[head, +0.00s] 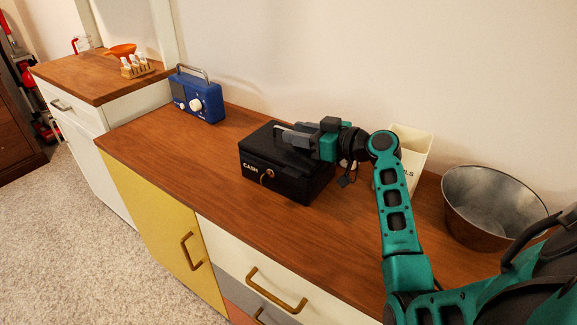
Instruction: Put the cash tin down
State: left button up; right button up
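The cash tin (262,179) is a black box marked "CASH" with a small round lock on its front. It sits level and appears to rest on the wooden top of the sideboard, though any small gap below it is hard to judge. My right gripper (283,136) reaches in from the right and lies over the tin's lid, with its fingertips at the top. The handle area is hidden by the fingers, so whether they grip it is unclear. My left gripper is out of view.
A blue radio (199,98) stands to the left of the tin. A cream container (413,146) stands behind my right arm, and a metal bucket (480,205) is at the right. The wooden top (190,155) is clear left of the tin and along the front.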

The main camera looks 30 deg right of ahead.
jog(key=shift+x, duration=1.55)
jog(key=shift+a, duration=0.15)
jog(key=shift+c, duration=0.3)
grip_shut()
jog(key=shift+r, duration=0.2)
